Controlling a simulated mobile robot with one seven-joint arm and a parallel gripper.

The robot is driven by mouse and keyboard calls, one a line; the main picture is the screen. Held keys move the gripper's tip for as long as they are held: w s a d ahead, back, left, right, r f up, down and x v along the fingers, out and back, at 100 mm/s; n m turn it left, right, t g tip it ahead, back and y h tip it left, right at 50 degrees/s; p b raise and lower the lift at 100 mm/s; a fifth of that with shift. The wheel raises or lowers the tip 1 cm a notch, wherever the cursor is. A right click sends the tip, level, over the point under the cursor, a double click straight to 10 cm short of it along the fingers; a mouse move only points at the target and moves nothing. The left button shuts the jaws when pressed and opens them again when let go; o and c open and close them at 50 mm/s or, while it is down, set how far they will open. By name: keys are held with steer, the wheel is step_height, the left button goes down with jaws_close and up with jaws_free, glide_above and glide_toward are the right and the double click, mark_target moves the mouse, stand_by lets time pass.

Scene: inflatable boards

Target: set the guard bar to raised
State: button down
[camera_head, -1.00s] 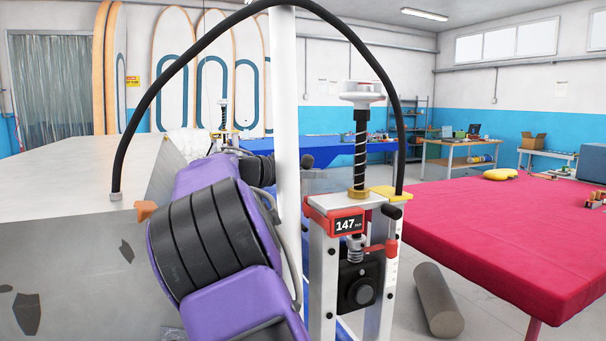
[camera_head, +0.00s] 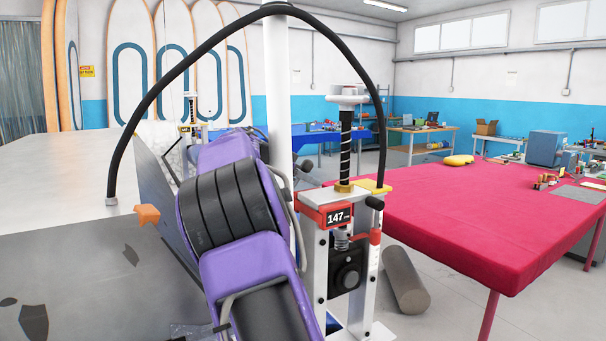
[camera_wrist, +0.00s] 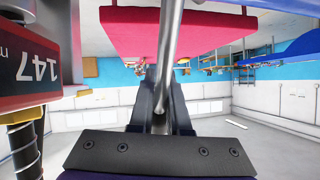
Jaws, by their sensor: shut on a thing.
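A grey metal bar, which I take to be the guard bar (camera_wrist: 172,32), runs down from the top of the wrist view into my gripper (camera_wrist: 161,82). The dark fingers are shut around it, one on each side. The machine with the red 147 display (camera_head: 338,217) stands right of my purple arm in the head view. The display also shows upside down at the left of the wrist view (camera_wrist: 30,68). In the head view I cannot make out my fingers or the held bar, and my arm covers part of that area.
A black hose (camera_head: 160,82) arches over the machine from the grey surface (camera_head: 70,270) at left. A white post (camera_head: 277,110) stands beside my arm. A red-covered table (camera_head: 470,215) is at right, with a grey roller (camera_head: 405,280) on the floor near it.

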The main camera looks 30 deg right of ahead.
steer(key=shift+s+d+r, duration=0.1)
steer(key=shift+d+r, duration=0.25)
steer(key=shift+d, duration=0.15)
steer(key=c, duration=0.9)
jaws_free()
steer(key=shift+d+f, duration=0.2)
steer(key=shift+a+f, duration=0.25)
steer(key=shift+a, duration=0.05)
steer(key=shift+r+b+v, duration=0.15)
steer(key=shift+v, duration=4.25)
steer(key=shift+r+b+v, duration=0.15)
steer(key=shift+v, duration=4.3)
steer(key=shift+d, duration=0.2)
